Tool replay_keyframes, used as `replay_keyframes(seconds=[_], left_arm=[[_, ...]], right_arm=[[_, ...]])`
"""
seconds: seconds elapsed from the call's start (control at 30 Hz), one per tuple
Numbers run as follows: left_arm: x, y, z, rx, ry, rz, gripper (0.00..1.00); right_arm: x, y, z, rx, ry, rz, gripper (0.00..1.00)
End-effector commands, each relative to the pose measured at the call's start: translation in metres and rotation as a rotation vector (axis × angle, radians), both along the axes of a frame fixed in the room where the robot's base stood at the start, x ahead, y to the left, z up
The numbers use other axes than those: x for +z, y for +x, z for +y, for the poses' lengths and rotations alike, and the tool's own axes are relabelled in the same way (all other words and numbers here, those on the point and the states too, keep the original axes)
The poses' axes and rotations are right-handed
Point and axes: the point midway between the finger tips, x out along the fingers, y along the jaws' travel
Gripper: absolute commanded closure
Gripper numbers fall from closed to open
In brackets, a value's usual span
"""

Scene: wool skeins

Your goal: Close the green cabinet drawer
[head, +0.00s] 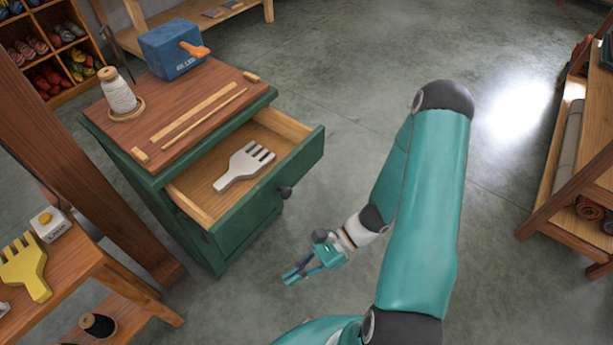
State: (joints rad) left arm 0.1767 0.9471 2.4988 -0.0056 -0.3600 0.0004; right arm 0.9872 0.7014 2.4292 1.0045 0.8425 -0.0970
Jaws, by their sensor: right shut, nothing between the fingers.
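The green cabinet (145,182) stands left of centre with a wooden top. Its drawer (301,165) is pulled out towards the right and open, with a dark round knob (285,192) on its green front. A pale fork-shaped comb (243,166) lies inside the drawer. My right gripper (291,279) is shut and empty, low in front of the drawer front and apart from it. My left gripper is not in view.
On the cabinet top are a blue box (172,50) with an orange handle, a thread cone (118,92) and wooden strips (194,112). A wooden table (75,285) with a yellow comb (25,268) stands at the lower left. The floor (330,70) behind is clear.

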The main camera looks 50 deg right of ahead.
Motion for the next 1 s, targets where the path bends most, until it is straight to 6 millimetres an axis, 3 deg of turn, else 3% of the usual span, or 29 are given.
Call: replay_keyframes(seconds=[0.03, 0.1, 0.2, 0.3, 0.4, 0.5, 0.67, 1.0], left_arm=[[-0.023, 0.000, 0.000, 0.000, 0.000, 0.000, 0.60], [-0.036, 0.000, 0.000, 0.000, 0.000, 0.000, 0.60], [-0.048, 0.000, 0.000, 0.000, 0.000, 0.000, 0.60], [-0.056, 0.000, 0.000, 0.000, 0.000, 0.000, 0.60], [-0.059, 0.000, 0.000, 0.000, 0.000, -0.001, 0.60], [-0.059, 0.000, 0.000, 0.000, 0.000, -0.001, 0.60], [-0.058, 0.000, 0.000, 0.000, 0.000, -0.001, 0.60], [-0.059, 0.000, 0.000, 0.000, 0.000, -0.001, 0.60]], right_arm=[[-0.006, 0.019, -0.034, -0.216, 0.069, -0.020, 1.00], [0.005, 0.040, -0.082, -0.476, 0.149, -0.078, 1.00], [0.020, 0.049, -0.152, -0.775, 0.205, -0.187, 1.00], [0.034, 0.044, -0.205, -0.976, 0.222, -0.286, 1.00], [0.043, 0.037, -0.234, -1.085, 0.221, -0.348, 1.00], [0.048, 0.038, -0.244, -1.121, 0.222, -0.374, 1.00], [0.049, 0.057, -0.242, -1.121, 0.224, -0.376, 1.00], [0.049, 0.125, -0.236, -1.116, 0.224, -0.375, 1.00]])
